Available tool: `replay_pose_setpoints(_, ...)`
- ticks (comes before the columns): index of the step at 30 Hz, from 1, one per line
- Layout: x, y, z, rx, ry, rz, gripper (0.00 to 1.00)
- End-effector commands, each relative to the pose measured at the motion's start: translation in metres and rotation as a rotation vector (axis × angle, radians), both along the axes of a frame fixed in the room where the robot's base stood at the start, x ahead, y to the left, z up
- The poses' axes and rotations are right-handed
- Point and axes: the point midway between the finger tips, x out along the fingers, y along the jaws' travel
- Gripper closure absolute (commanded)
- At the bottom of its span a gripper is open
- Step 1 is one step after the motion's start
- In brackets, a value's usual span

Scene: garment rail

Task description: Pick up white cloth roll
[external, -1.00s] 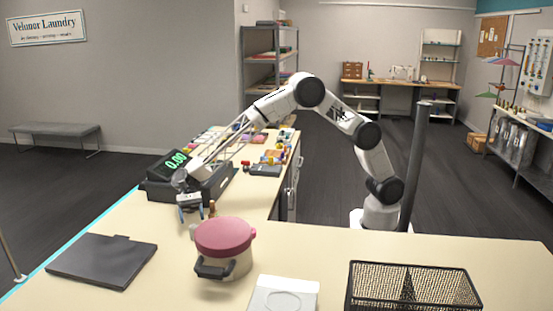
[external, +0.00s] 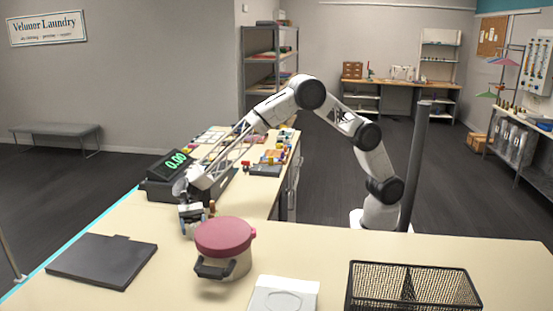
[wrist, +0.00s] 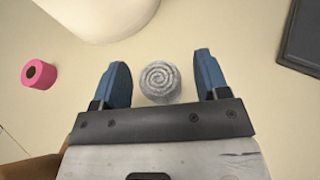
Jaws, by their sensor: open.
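The white cloth roll (wrist: 159,80) shows in the wrist view as a pale grey-white spiral seen end-on, upright on the counter. My gripper (wrist: 162,88) is open, with its blue fingers apart on the left and right of the roll. Gaps show between each finger and the roll in this view. In the external view my gripper (external: 194,230) points down just behind and left of the pink-lidded pot. The roll cannot be made out clearly there, as the fingers cover that spot.
The pot (external: 225,248) stands close to my gripper. A dark flat slab (external: 102,260) lies at left, a black wire basket (external: 413,270) at right. A scale with a green display (external: 175,160) is behind.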

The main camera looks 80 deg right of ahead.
Motion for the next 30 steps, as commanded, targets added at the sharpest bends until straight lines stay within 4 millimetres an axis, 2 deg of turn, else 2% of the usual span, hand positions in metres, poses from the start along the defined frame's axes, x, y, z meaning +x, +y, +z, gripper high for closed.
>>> replay_pose_setpoints(12,0.0001,-0.0004,0.0002,0.000,0.000,0.000,0.32)
replay_pose_setpoints(22,0.0001,-0.0004,0.0002,0.000,0.000,0.000,0.82)
replay_pose_setpoints(30,0.0001,-0.0004,0.0008,0.000,0.000,0.000,0.85)
